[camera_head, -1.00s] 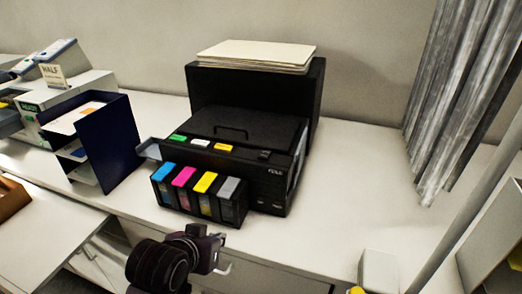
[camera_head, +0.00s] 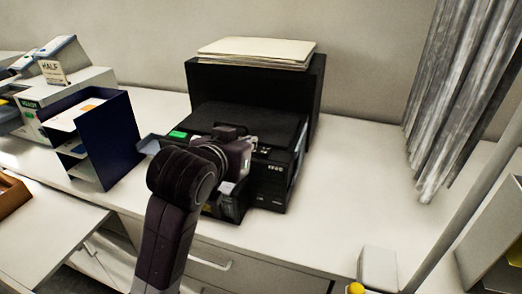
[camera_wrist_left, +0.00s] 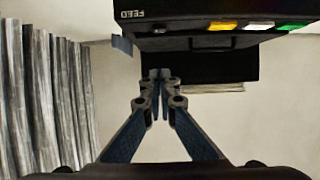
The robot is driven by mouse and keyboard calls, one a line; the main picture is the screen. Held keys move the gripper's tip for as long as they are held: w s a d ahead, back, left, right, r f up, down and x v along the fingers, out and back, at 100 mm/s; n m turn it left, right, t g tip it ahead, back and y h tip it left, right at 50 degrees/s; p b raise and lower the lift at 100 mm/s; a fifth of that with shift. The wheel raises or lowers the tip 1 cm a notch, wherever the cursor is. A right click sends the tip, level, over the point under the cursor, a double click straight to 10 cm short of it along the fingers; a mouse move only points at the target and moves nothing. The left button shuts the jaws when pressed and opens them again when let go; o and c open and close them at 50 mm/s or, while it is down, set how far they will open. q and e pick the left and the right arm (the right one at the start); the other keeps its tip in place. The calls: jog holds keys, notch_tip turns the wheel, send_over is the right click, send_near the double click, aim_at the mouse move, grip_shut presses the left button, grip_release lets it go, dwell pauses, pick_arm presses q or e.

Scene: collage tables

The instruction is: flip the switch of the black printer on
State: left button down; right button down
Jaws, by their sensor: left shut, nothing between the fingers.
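The black printer (camera_head: 240,118) stands on the white counter in the head view. My left gripper (camera_wrist_left: 158,74) is shut and empty. In the head view, my left arm reaches across the printer's front and the gripper is at its top front edge, near the small switch (camera_head: 264,150). In the left wrist view, which looks upside down, the printer's front panel (camera_wrist_left: 190,14) fills the top, with the switch (camera_wrist_left: 163,31) beside the FEED label. The fingertips appear below the switch there; I cannot tell whether they touch anything. My right gripper is not in view.
Paper (camera_head: 257,52) lies on the tall black rear part. A dark blue file rack (camera_head: 113,140) stands to the left. My arm hides most of the ink tanks (camera_head: 229,207). The counter right of the printer (camera_head: 350,175) is clear up to the grey curtain (camera_head: 455,95).

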pick_arm(q)
jog(key=p, duration=0.4)
send_over(261, 161)
jog(key=f, duration=0.3)
jog(key=shift+w+d+f, duration=0.15)
jog(key=shift+w+f, duration=0.2)
jog(key=shift+w, duration=0.05)
jog(key=f, duration=0.1)
jog(key=f+p, duration=0.1)
jog(key=shift+s+f, duration=0.2)
jog(key=shift+f, duration=0.1)
jog(key=shift+s+f+p, duration=0.2)
jog(key=shift+f+p, duration=0.1)
jog(key=shift+f, duration=0.45)
jog(key=shift+w, duration=0.1)
